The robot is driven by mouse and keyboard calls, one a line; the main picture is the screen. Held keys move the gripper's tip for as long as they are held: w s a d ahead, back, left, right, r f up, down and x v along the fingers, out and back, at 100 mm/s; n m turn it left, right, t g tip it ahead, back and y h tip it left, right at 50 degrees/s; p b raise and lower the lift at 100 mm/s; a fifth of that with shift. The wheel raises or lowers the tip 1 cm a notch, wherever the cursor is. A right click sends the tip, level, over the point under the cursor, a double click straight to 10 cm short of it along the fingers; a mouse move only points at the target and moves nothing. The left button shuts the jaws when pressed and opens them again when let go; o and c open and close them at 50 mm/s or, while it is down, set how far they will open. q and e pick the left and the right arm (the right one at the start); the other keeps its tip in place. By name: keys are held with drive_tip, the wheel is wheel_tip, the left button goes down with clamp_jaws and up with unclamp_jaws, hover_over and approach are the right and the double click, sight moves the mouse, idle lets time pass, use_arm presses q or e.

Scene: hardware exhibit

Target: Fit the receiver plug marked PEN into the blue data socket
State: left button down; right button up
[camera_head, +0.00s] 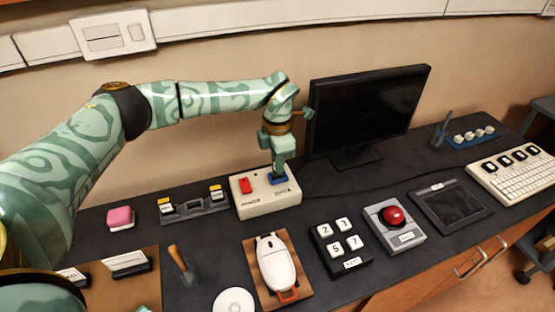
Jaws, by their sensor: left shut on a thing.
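A cream box (268,199) stands on the dark bench with a red socket (246,186) on its left and a blue data socket (278,180) on its right. My left gripper (279,170) points down right over the blue socket. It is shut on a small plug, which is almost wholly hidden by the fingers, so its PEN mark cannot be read. I cannot tell whether the plug is inside the socket or just above it. A dark holder (196,207) left of the box carries small labelled pieces with yellow tops. My right gripper is out of view.
A monitor (367,108) stands behind, right of my left gripper. A white mouse on a wooden board (258,292), a number keypad (341,247), a red button box (394,227) and a tablet (450,206) lie in front and right. A pink block (120,218) sits left.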

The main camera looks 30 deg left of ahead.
use_arm(q)
drive_tip(key=shift+f, duration=0.95)
idle(1.1)
drive_tip(key=c, duration=0.9)
unclamp_jaws()
drive_tip(key=shift+o, duration=0.2)
drive_tip(key=shift+r+p, duration=2.65)
drive_tip(key=shift+r, duration=0.95)
drive_tip(key=shift+f, duration=0.1)
